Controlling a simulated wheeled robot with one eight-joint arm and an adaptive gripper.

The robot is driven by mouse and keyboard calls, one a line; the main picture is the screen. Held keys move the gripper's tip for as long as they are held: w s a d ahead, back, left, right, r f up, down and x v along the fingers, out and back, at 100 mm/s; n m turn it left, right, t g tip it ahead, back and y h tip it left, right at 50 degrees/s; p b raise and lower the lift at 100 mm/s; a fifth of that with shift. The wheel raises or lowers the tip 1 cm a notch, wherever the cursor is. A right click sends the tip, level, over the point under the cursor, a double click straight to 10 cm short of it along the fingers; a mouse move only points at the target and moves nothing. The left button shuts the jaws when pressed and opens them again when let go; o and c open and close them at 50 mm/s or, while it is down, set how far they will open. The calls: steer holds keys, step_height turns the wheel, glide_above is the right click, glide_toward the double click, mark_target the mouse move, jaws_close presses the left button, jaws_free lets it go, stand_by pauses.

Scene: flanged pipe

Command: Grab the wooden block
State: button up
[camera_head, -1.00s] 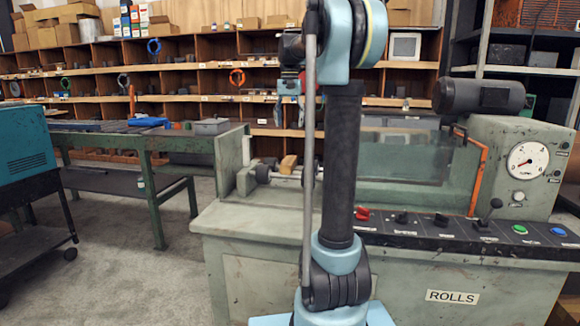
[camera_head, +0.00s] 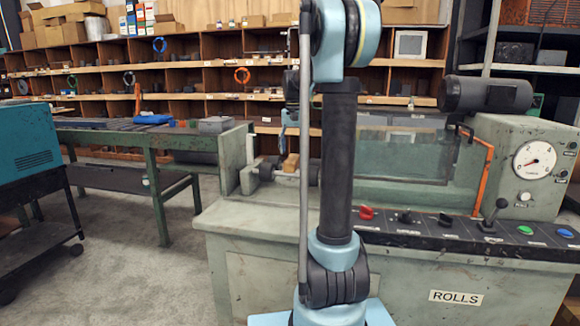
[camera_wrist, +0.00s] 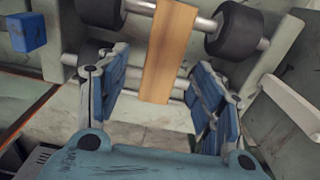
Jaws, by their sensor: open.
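The wooden block (camera_head: 291,163) is a small tan piece on the rolls machine, at the left end of its bed, partly behind my arm in the head view. In the wrist view the wooden block (camera_wrist: 168,52) is a long plank lying across metal rods between two black rollers. My gripper (camera_wrist: 158,100) is open, with a blue-padded finger on either side of the block's lower end and clear gaps to it. Whether the fingertips are level with the block or above it, I cannot tell. In the head view my arm hides part of the gripper.
Black rollers (camera_wrist: 238,30) on metal shafts flank the block closely. The rolls machine (camera_head: 250,240) has a control panel and a gauge on the right. A green workbench (camera_head: 150,150) stands to the left. A blue block (camera_wrist: 28,32) shows at the wrist view's upper left.

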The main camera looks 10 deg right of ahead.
mark_target(292, 158)
steer(key=shift+a+f, duration=0.2)
steer(key=shift+f, duration=2.5)
steer(key=c, duration=1.2)
